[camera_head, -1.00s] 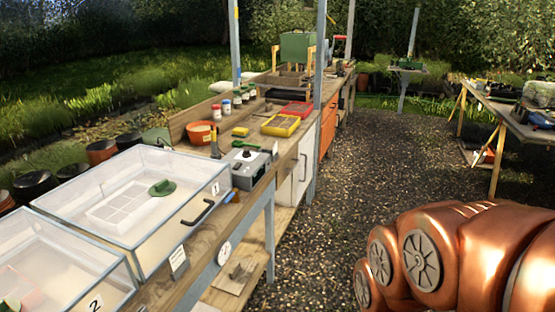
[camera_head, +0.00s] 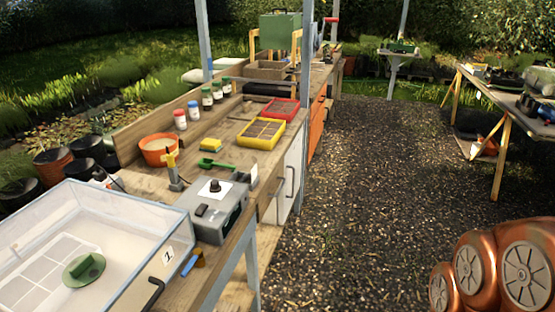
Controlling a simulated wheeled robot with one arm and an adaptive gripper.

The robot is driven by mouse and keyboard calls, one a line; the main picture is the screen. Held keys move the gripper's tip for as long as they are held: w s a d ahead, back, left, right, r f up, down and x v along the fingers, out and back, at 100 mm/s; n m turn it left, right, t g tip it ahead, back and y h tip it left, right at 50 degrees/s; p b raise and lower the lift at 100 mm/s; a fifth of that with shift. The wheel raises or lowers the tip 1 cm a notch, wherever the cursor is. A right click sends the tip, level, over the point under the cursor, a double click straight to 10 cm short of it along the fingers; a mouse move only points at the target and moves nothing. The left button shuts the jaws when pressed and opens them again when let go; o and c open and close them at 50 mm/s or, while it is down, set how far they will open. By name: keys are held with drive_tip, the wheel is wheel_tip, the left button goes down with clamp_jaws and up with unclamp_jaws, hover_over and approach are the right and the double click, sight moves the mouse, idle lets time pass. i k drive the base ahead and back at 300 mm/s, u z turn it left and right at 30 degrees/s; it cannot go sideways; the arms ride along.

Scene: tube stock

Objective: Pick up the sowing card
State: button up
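I cannot pick out a sowing card for sure. A small pale upright piece (camera_head: 254,173) stands at the right end of the grey control box (camera_head: 216,208) on the wooden bench, too small to tell what it is. My gripper is not in view; only copper-coloured links of my arm show at the lower right, over the gravel.
A clear-walled propagator marked 1 (camera_head: 170,255) stands at the lower left, with a green-handled disc (camera_head: 84,269) in it. Yellow (camera_head: 261,134) and red (camera_head: 281,109) trays, an orange bowl (camera_head: 159,150) and several jars sit further along. The gravel path (camera_head: 375,180) is clear.

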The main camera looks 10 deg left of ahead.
sight(254, 173)
drive_tip(key=u, duration=0.3)
drive_tip(key=i, duration=0.85)
drive_tip(key=u, duration=1.25)
drive_tip(key=i, duration=0.55)
drive_tip(key=u, duration=0.55)
